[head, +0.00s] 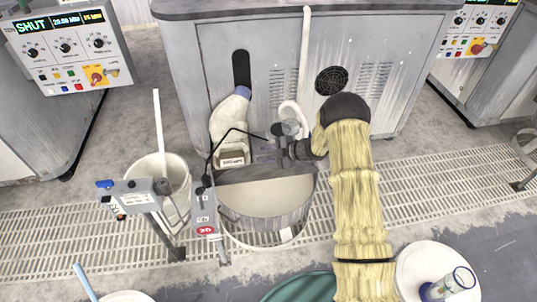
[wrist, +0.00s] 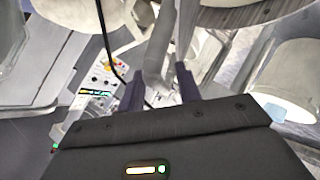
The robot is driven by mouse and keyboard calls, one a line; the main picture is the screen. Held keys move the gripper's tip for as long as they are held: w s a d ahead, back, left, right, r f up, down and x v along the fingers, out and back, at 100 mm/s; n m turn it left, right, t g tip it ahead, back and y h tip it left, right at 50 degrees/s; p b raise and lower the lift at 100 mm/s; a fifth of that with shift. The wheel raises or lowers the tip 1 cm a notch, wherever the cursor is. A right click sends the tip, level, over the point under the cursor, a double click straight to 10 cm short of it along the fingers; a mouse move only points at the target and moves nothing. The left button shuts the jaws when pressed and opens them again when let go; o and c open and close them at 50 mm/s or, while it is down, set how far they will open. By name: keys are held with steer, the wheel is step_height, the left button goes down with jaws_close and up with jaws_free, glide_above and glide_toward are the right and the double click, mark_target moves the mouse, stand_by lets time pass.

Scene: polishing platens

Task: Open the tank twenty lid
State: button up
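Tank twenty (head: 262,223) is a round grey vessel below the machine, beside a post sign with a red 20 (head: 206,230). A pale beige surface (head: 270,194) fills its front top, and a darker grey band (head: 262,174) crosses the back. I cannot tell whether the pale surface is the lid or the contents. My gripper (head: 264,155) is just above and behind the tank's back edge, pointing left. In the wrist view its dark fingers (wrist: 158,92) are apart, with a grey bar (wrist: 158,55) between or beyond them. Contact is not clear.
A white jug with a blue cap (head: 229,115) stands behind the tank, near a small labelled box (head: 232,159). A white bucket (head: 160,172) and a post-mounted control box (head: 140,191) are at left. A black cable (head: 232,130) arches close to my gripper. The machine cabinet (head: 300,60) blocks the back.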

steer(key=p+v, duration=0.2)
steer(key=v, duration=1.5)
steer(key=shift+d+r+p, duration=0.15)
steer(key=shift+p, duration=0.15)
steer(key=d+r+m+t+h, duration=0.4)
steer(key=r+m+h, duration=0.4)
steer(key=r+m, duration=0.3)
steer(key=s+a+r+m+g+h, duration=0.15)
steer(key=s+m, duration=0.25)
steer(key=s, duration=0.5)
steer(key=s+r+m+g, duration=0.1)
steer(key=s+m+g, duration=0.25)
steer(key=s, duration=0.45)
steer(key=s+a+r+m+g+h, duration=0.1)
steer(key=s+m, duration=0.4)
steer(key=s, duration=0.4)
steer(key=w+p+v, duration=0.2)
steer(key=p+v, duration=0.9)
steer(key=p, duration=0.1)
steer(key=w+r+p+v, duration=0.1)
steer(key=w+p+v, duration=0.2)
steer(key=p+v, duration=0.8)
steer(key=shift+w+a+r+p, duration=0.15)
steer(key=shift+w+r+p, duration=0.2)
steer(key=shift+p, duration=0.05)
